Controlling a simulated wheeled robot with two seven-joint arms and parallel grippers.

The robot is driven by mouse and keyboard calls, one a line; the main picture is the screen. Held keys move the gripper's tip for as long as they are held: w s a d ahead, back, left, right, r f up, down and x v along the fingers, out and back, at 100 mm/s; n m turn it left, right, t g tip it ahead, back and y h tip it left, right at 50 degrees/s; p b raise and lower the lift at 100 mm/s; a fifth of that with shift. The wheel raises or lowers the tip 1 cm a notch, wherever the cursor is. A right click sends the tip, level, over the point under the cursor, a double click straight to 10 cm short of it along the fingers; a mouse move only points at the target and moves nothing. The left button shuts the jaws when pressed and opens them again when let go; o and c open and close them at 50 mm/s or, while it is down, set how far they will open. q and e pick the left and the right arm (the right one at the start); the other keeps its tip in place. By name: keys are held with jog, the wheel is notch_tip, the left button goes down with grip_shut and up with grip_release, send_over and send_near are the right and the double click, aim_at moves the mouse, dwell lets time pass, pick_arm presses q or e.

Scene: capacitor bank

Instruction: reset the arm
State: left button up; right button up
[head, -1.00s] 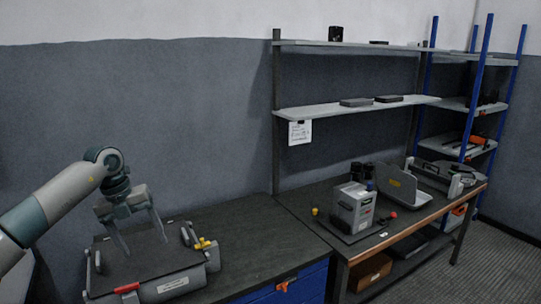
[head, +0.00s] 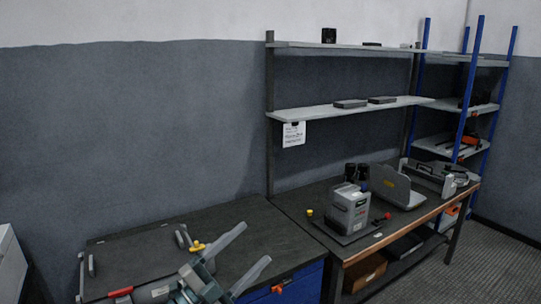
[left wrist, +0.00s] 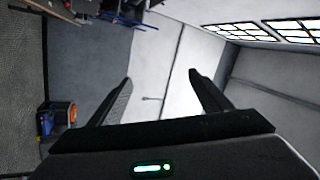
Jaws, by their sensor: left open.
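My left gripper (head: 238,258) is low in the head view, over the front of the dark workbench, with its two grey fingers spread apart and pointing to the right. Nothing is between them. In the left wrist view the fingers (left wrist: 160,98) stand wide apart, with the room's wall behind them. My left arm crosses in front of a grey case (head: 135,258) with a dark top and hides part of it. My right gripper does not show.
A grey box-shaped device (head: 350,208) stands on the right-hand bench, with an open laptop-like case (head: 398,188) beside it. Two wall shelves (head: 350,108) hang above. A blue-post rack (head: 465,100) stands at the far right. The bench between case and device is mostly clear.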

pick_arm(q)
jog(key=s+a+f+n+y, duration=0.5)
jog(key=a+f+n+y, duration=0.35)
jog(key=f, duration=0.25)
jog(key=s+a+f+n+y, duration=0.6)
jog(key=a+f+n+y, duration=0.2)
jog(key=f+n+y, duration=0.15)
jog(key=s+f+n+g, duration=0.1)
jog(key=s+f+g, duration=0.35)
jog(key=s, duration=0.45)
jog(key=s+f+n+g+h, duration=0.1)
jog(key=s+f+g, duration=0.3)
jog(key=s, duration=0.5)
jog(key=s+f+n+g, duration=0.1)
jog(key=s+f+g, duration=0.1)
jog(key=s+f, duration=0.6)
notch_tip(320, 180, down, 24)
jog(key=s, duration=0.1)
jog(key=s+a+f+g, duration=0.1)
jog(key=s+f, duration=1.2)
jog(key=f, duration=0.5)
jog(key=shift+s+m+h, duration=0.35)
jog(key=shift+m+h, duration=0.05)
